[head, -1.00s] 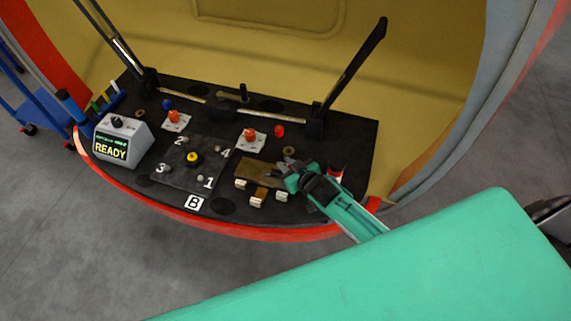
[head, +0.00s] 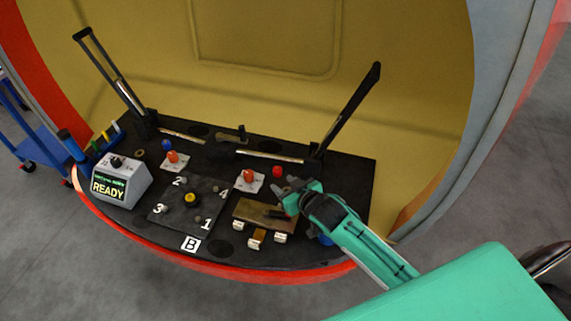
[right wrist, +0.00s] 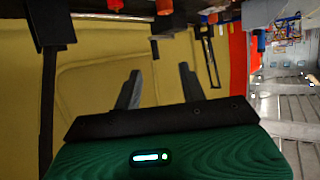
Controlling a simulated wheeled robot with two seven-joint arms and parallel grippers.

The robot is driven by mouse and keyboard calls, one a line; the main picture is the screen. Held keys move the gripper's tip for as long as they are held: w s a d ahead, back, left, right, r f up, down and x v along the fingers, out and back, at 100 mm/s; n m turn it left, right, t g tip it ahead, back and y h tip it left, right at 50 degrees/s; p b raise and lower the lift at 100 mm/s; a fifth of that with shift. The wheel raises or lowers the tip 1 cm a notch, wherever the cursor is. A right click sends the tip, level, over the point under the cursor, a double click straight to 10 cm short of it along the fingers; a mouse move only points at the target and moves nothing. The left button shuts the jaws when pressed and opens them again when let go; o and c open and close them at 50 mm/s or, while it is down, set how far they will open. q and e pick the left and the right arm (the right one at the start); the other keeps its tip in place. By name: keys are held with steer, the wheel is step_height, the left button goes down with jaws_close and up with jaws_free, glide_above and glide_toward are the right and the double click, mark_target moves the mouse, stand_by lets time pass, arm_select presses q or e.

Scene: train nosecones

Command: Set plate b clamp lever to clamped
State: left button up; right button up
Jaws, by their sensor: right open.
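Plate B is a dark square plate (head: 165,211) marked 1 to 4, with a yellow knob (head: 190,197) at its middle. A white B label (head: 190,244) lies in front of it. I cannot tell for sure which part is its clamp lever. Two orange-red knobs stand on white cards, one behind the plate (head: 171,157) and one to its right (head: 249,175). My right gripper (head: 277,199) is open beside the right end of a brown block, well right of plate B. Its fingers (right wrist: 158,78) are apart with nothing between them in the right wrist view. My left gripper is not in view.
A grey box reading READY (head: 121,182) stands at the left. Tall black arms rise at the left (head: 100,65) and right (head: 347,108). The brown block (head: 252,211) has small pale blocks (head: 256,238) before it. A red knob (head: 278,171) stands behind my gripper.

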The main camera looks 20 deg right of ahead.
step_height(320, 180, up, 10)
steer(key=shift+f, duration=0.25)
